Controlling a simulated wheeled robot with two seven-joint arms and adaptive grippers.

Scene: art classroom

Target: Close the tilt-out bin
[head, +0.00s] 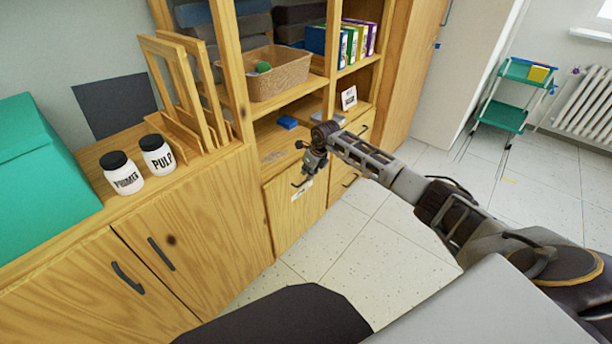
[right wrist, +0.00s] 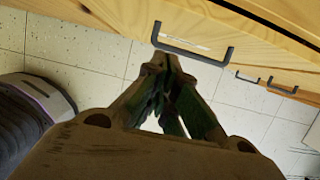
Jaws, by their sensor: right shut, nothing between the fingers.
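The tilt-out bin (head: 292,220) is a light wooden front panel with a pale label, low in the cabinet beneath the open shelves. The head view does not show clearly how far it tilts out. My right gripper (head: 309,166) is in front of the panel's upper part and hides some of it. In the right wrist view, its fingers (right wrist: 162,62) are shut and empty, with the tips just below the dark bar handle (right wrist: 190,50) on the wooden front. I cannot tell whether they touch it. My left gripper is not in view.
Left of the bin is a lower cabinet (head: 205,215) with dark handles; two white jars (head: 140,168) stand on its top. Above the bin, shelves hold a wicker basket (head: 280,75) and several binders (head: 352,42). Floor to the right is clear up to a green trolley (head: 507,115).

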